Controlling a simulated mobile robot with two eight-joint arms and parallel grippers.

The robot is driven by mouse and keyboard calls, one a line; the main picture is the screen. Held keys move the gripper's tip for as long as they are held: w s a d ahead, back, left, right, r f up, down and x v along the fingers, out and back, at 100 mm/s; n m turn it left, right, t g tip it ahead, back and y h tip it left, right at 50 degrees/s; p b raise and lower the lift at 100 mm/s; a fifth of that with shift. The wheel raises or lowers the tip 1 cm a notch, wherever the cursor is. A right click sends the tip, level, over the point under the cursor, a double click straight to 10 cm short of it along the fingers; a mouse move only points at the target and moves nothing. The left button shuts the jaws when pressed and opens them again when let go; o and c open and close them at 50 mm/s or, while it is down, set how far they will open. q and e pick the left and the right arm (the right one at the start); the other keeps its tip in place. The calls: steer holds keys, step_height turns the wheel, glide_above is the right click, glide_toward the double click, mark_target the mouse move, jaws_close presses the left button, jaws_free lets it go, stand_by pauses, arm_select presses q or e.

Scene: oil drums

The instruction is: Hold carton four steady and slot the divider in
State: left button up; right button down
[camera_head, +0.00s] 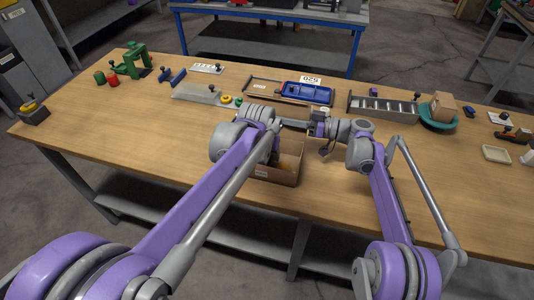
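An open brown carton (289,175) stands near the front edge of the table, with a small pale label low on its front. My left arm crosses in front of its left part, and my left gripper (294,125) reaches over the carton's far side. My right gripper (318,128) points left at the carton's far right side, close to the left one. The fingertips are too small and overlapped to show whether they are open or shut. I cannot make out a divider for certain; the carton's far rim and part of its inside are hidden by my arms.
Behind are a blue tray (306,93), a "029" card (310,80) and a clear plate (197,95). A slotted metal rack (384,108) and a teal bowl with a box (439,113) stand right. A green fixture (133,62) stands far left.

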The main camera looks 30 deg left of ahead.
arm_select(q)
steer(key=shift+o, duration=0.3)
steer(key=shift+r, duration=4.6)
arm_select(e)
steer(key=c, duration=1)
jaws_free()
steer(key=shift+d, duration=0.1)
